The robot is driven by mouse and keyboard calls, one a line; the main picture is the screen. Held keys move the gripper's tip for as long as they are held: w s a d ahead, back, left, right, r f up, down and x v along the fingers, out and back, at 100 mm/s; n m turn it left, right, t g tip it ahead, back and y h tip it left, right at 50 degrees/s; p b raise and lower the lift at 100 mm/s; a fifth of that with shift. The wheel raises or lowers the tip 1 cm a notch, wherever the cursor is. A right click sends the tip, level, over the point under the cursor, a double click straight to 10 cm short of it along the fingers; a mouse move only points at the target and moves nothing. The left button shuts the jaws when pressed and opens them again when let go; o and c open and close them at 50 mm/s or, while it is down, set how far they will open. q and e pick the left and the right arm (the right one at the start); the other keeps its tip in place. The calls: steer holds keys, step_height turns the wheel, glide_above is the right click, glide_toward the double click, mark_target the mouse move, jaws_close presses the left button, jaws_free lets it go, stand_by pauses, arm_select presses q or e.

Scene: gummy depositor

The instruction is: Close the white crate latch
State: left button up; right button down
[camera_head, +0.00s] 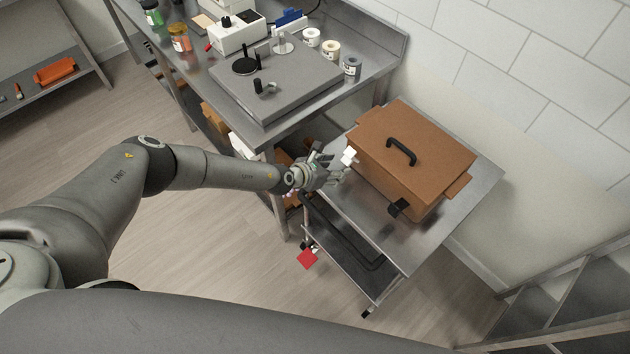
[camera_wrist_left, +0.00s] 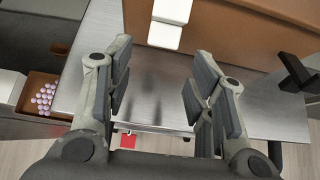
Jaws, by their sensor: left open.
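The brown crate (camera_head: 400,165) with a black lid handle (camera_head: 401,150) stands on a metal cart. The white crate latch (camera_head: 349,156) juts out from its near left side. In the left wrist view the white latch (camera_wrist_left: 170,22) is at the top, against the brown crate wall (camera_wrist_left: 245,30). My left gripper (camera_head: 328,168) is beside this latch. The left wrist view shows its fingers spread (camera_wrist_left: 160,75), with nothing between them and the latch just beyond. A black latch (camera_head: 399,208) is on the same side of the crate, to the right. My right gripper is not in view.
The cart top (camera_head: 415,250) is bare in front of the crate, with a dark cart handle (camera_head: 340,232) at its edge. A metal workbench (camera_head: 375,72) with machines and jars stands left. A brown bin of pale balls (camera_wrist_left: 40,95) shows at left in the wrist view.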

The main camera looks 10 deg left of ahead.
arm_select(q)
steer(key=s+a, duration=0.4)
steer(key=s, duration=0.1)
steer(key=shift+s, duration=0.3)
